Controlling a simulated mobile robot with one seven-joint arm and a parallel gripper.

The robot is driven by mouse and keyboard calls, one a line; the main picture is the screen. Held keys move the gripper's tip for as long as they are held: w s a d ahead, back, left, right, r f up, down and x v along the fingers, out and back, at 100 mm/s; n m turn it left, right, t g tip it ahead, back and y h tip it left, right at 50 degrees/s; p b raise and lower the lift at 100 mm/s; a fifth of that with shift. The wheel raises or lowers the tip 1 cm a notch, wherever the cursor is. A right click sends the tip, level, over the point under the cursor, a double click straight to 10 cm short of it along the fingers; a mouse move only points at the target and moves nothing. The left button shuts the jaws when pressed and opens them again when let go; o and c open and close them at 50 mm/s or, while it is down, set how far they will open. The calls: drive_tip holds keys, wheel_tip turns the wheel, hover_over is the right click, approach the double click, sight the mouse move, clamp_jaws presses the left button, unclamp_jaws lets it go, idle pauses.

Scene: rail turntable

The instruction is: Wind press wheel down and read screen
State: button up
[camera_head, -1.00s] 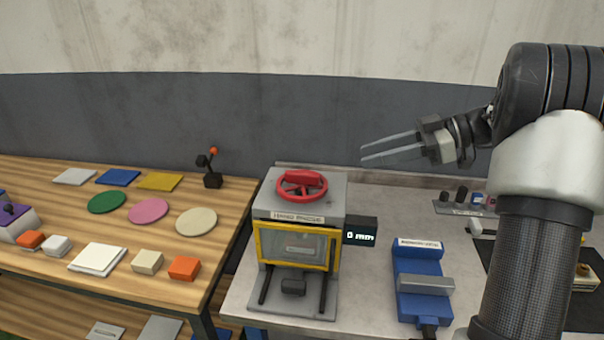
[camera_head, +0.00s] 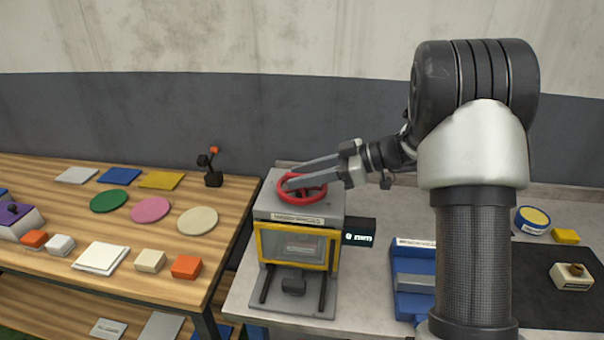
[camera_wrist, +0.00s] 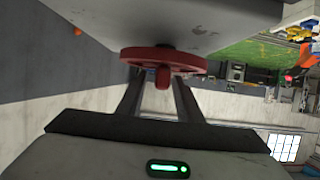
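The hand press (camera_head: 300,250) is a grey box with a yellow-framed window. Its red wheel (camera_head: 302,186) lies flat on top, and the wheel also shows in the wrist view (camera_wrist: 120,55). The dark screen (camera_head: 360,235) at the press's right side reads "0 mm" in pale characters. My gripper (camera_head: 287,173) is at the wheel, reaching in from the right. In the wrist view its fingers (camera_wrist: 158,95) are spread, with the wheel's red handle stub (camera_wrist: 163,77) in the gap between them. They are apart from the stub; contact with the rim cannot be told.
A blue vise (camera_head: 412,285) stands right of the press, partly hidden by my arm. A wooden table (camera_head: 120,225) at left holds coloured discs and blocks. A black mat (camera_head: 545,300) lies at right. A grey wall rises behind.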

drive_tip(key=shift+a+f, duration=0.1)
drive_tip(key=shift+a, duration=0.05)
clamp_jaws()
drive_tip(key=shift+f+b, duration=0.1)
drive_tip(key=shift+b, duration=0.65)
